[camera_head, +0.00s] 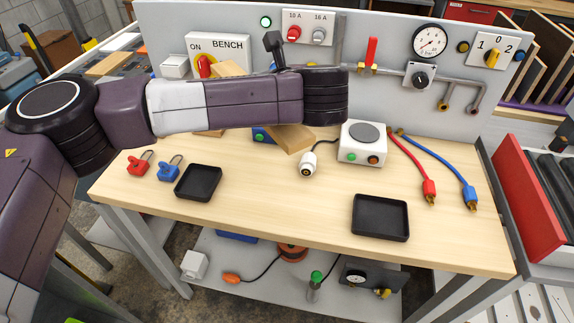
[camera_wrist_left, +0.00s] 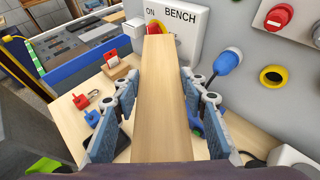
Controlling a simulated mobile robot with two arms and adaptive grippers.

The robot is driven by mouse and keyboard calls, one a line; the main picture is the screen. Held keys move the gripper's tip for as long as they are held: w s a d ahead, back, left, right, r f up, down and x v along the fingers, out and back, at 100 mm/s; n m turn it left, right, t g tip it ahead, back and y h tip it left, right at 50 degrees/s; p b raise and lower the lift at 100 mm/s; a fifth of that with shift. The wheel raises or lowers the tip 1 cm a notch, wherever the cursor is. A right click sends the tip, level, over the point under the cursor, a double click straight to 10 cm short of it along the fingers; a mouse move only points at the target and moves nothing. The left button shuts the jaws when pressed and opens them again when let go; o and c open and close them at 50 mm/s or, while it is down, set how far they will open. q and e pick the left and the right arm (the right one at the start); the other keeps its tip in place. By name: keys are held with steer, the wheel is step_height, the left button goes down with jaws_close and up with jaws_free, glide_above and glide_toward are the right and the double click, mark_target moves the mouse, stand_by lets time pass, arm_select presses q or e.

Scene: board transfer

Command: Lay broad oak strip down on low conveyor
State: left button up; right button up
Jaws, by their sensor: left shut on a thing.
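The broad oak strip (camera_wrist_left: 163,60) is a long, flat, pale wooden board. In the left wrist view it runs between the blue-grey finger pads of my left gripper (camera_wrist_left: 160,92), which is shut on it. In the head view my left arm covers the gripper and most of the strip. A pale wooden end (camera_head: 290,138) shows below the arm and another piece above it, over the workbench. No low conveyor can be made out for certain; a red-sided unit with dark slats or rollers (camera_head: 555,170) stands at the right edge. My right gripper is not in view.
The workbench (camera_head: 290,215) carries two black trays (camera_head: 380,218), red and blue padlocks (camera_head: 168,169), a white switch box (camera_head: 362,146) and red and blue hoses (camera_head: 440,165). A grey panel with a gauge (camera_head: 430,40) stands behind. The front middle of the bench is clear.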

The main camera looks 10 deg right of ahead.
arm_select(q)
steer(key=shift+w+a+f, duration=0.15)
steer(key=shift+w+f, duration=0.1)
steer(key=shift+f, duration=0.25)
steer(key=p, duration=0.3)
glide_above(253, 162)
step_height(253, 162, down, 15)
steer(key=shift+w+r, duration=0.1)
steer(key=shift+r, duration=0.1)
step_height(253, 162, down, 5)
steer(key=shift+r+p, duration=0.15)
steer(key=shift+p, duration=0.3)
steer(key=shift+f, duration=0.25)
steer(key=shift+f, duration=0.15)
steer(key=o, duration=1.4)
steer(key=shift+c, duration=0.2)
